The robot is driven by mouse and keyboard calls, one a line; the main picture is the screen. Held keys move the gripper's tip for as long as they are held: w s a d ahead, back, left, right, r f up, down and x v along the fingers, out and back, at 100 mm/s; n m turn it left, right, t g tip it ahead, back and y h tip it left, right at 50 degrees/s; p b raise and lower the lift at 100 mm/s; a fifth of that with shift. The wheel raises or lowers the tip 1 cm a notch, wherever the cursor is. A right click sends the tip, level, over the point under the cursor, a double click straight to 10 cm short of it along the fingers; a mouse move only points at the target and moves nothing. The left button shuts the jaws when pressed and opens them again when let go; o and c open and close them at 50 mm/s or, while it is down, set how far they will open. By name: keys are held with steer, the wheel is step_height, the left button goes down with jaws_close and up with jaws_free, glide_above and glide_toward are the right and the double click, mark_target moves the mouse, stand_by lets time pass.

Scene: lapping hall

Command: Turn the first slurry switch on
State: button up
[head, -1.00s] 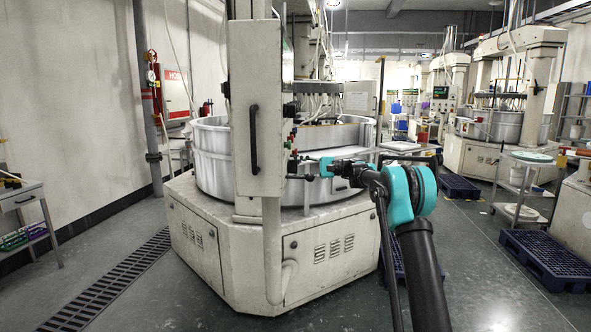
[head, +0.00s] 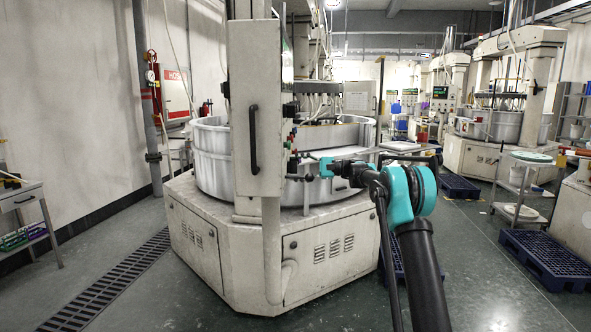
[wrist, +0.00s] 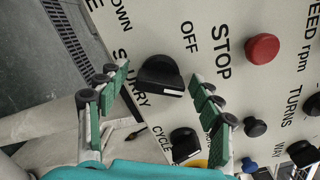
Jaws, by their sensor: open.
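The black slurry knob (wrist: 158,72) is on a pale panel in the wrist view, between the word SLURRY, partly covered by a finger, and the word OFF. A white mark shows on its lower right edge. My gripper (wrist: 166,80) is open, with one green-padded finger on each side of the knob. I cannot tell whether either finger touches it. A similar black knob (wrist: 185,144) sits below, near the word CYCLE and my right finger. In the head view my gripper (head: 299,168) is at the right side of the white control box (head: 254,90); the knob cannot be made out there.
A red stop button (wrist: 262,48), a black button (wrist: 255,127) and a blue button (wrist: 249,165) are to the right on the panel. The round metal machine tub (head: 213,160) stands behind the control box. Open floor (head: 470,270) lies right of my arm.

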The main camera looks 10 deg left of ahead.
steer(key=d, duration=1.2)
steer(key=shift+w, duration=0.35)
steer(key=s+d+f+n+t+h, duration=0.15)
steer(key=s+f+h, duration=0.25)
steer(key=s+f, duration=0.5)
steer(key=s+d+f+t+h, duration=0.25)
steer(key=s+f+h, duration=0.25)
steer(key=s, duration=0.8)
steer(key=s+d+f+n+h, duration=0.1)
steer(key=s+d+f+h, duration=0.2)
steer(key=s, duration=0.7)
steer(key=s+d+f+n+t+h, duration=0.1)
steer(key=s+d+f+h, duration=0.2)
steer(key=s+d+f, duration=0.5)
steer(key=s+d+f+n+h, duration=0.2)
steer(key=s+d+f, duration=0.4)
steer(key=s, duration=0.6)
steer(key=shift+s+f+h, duration=0.15)
steer(key=shift+f+h, duration=0.35)
steer(key=shift+f, duration=0.3)
